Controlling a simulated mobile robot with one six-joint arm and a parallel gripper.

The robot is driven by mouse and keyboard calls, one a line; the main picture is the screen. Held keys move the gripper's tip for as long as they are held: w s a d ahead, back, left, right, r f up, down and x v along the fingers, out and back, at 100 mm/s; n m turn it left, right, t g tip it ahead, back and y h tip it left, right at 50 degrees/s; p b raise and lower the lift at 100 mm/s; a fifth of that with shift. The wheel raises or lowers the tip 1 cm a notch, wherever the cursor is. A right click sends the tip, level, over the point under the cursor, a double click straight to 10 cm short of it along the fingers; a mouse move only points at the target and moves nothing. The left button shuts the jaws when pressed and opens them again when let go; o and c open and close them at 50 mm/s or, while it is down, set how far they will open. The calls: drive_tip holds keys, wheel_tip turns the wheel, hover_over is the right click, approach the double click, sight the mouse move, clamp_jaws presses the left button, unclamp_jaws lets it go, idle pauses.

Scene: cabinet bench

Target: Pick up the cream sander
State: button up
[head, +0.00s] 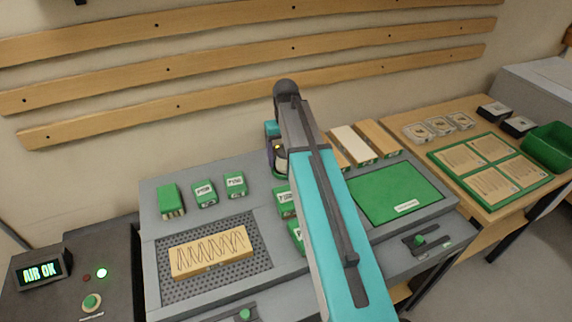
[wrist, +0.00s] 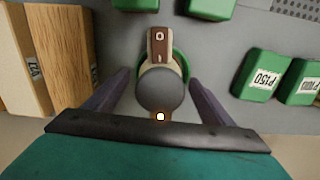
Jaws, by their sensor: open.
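The cream sander (wrist: 160,68) shows in the wrist view, with a brown top patch, a dark round knob and a green part around its body. It stands on the grey bench top (wrist: 212,55). My gripper (wrist: 158,82) is open, with one purple finger on each side of the sander and visible gaps between. I cannot tell whether the fingers reach down to grasping height. In the head view my arm hides most of the sander and the gripper at the back of the bench.
Wooden blocks (wrist: 68,50) stand close left of the gripper in the wrist view. Green labelled blocks (wrist: 262,75) stand to the right. In the head view a perforated plate (head: 168,279) bears a scribbled board, and a green mat (head: 395,192) lies right of my arm.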

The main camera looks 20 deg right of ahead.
idle(0.5)
drive_tip(key=c, duration=1.8)
drive_tip(key=shift+c, duration=0.2)
drive_tip(key=shift+r, duration=0.15)
drive_tip(key=shift+r+p, duration=3.4)
drive_tip(key=shift+r, duration=1.45)
